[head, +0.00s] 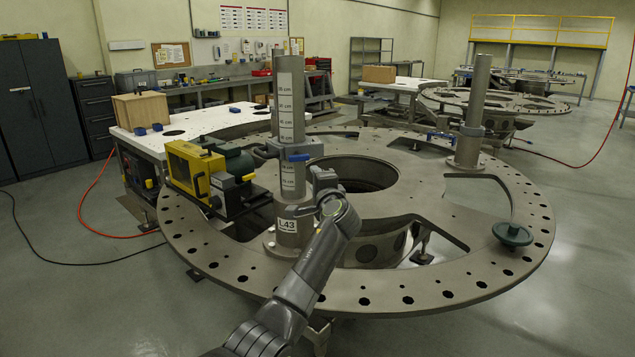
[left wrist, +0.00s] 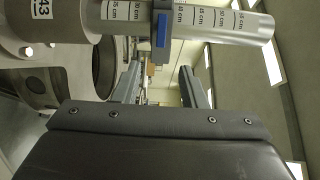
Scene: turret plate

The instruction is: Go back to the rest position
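My left gripper (head: 322,180) is raised over the turret plate (head: 470,280), just right of the marked post in the head view. In the left wrist view its two fingers (left wrist: 162,84) stand apart with nothing between them. The grey post (head: 287,105), labelled L43 and marked with a cm scale, stands upright on the plate. A clamp with a blue handle (head: 298,157) sits around it. In the left wrist view the post (left wrist: 225,22) and the blue-handled clamp (left wrist: 162,32) lie beyond the fingers. My right gripper is in neither view.
A yellow and green machine (head: 195,170) sits on the plate's left side. A second post (head: 474,115) stands at the right, and a green disc (head: 512,234) is on the right rim. A white table (head: 215,120) with a wooden box (head: 140,109) is behind. Hoses cross the floor.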

